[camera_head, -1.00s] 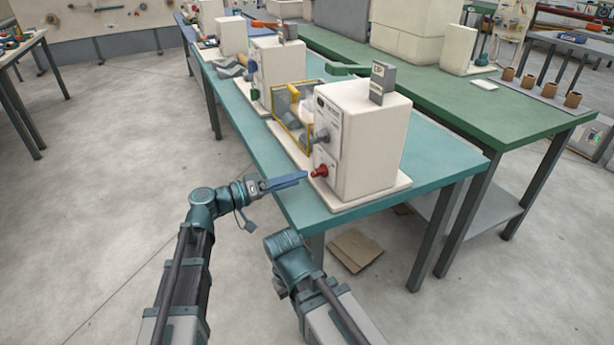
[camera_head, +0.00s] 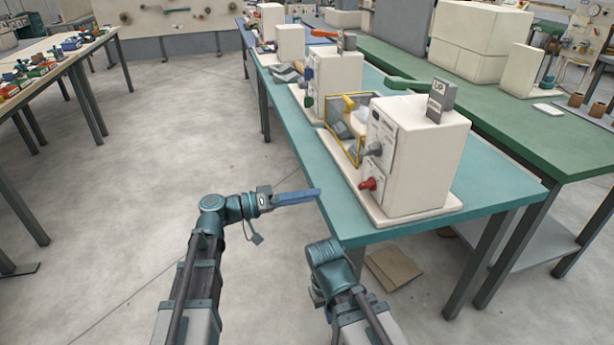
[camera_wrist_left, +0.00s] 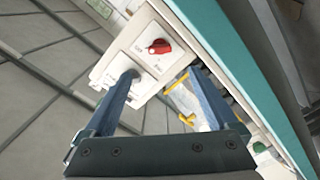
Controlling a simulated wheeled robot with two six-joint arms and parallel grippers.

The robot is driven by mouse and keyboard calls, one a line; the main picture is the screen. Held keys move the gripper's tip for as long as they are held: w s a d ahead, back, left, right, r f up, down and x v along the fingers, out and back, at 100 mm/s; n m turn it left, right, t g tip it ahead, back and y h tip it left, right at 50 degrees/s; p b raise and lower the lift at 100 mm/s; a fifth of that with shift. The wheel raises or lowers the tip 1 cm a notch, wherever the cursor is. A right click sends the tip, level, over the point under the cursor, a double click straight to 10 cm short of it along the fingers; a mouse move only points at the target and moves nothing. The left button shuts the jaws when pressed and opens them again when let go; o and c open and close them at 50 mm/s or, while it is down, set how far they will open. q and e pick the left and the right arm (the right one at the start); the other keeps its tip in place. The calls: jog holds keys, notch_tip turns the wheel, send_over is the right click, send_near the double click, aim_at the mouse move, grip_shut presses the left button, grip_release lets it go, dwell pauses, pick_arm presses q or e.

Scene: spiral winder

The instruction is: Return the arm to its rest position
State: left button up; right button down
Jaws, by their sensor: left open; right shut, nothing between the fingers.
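My left gripper (camera_head: 318,192) reaches in from the left, at the near left edge of the teal bench (camera_head: 470,165). In the left wrist view its two blue fingers (camera_wrist_left: 160,95) are spread apart with nothing held between them. The white winder machine (camera_head: 425,150) stands on the bench to the right, with a red knob (camera_head: 368,183) and a grey knob (camera_head: 374,149) on its front. The red knob also shows beyond the fingers in the left wrist view (camera_wrist_left: 159,46). The fingers are apart from it. My right arm (camera_head: 328,262) is folded low; its fingers are hidden.
A yellow-framed guard (camera_head: 345,125) is beside the winder, and more white machines (camera_head: 335,80) stand farther along the bench. A green bench (camera_head: 500,130) runs behind. A cardboard piece (camera_head: 394,268) lies on the floor underneath. Open floor (camera_head: 150,190) is on the left.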

pick_arm(q)
jog(key=shift+f, duration=0.1)
jog(key=s+a+f+n+g+y, duration=0.1)
jog(key=s+f+y, duration=0.25)
jog(key=f, duration=0.35)
jog(key=s+a+f+n+g+y, duration=0.1)
jog(key=s+a+f+g+y, duration=0.15)
jog(key=f+y, duration=0.4)
jog(key=s+a+f+n+y, duration=0.2)
jog(key=s+a+f+y, duration=0.2)
jog(key=a, duration=0.2)
jog(key=s+a+f+n+y, duration=0.1)
jog(key=s+a+f+y, duration=0.25)
jog(key=a, duration=0.35)
jog(key=s+d+r+m+p, duration=0.1)
jog(key=d+r+p, duration=0.2)
jog(key=r+p, duration=0.4)
jog(key=s+d+r+m+g+p, duration=0.1)
jog(key=d+r+p, duration=0.3)
jog(key=r+p, duration=0.4)
jog(key=s+d+r+m+y+p, duration=0.1)
jog(key=s+d+r+p, duration=0.2)
jog(key=r+p, duration=0.4)
jog(key=shift+s+d+r+m+p, duration=0.25)
jog(key=shift+d+m+p, duration=0.1)
jog(key=shift+p, duration=0.2)
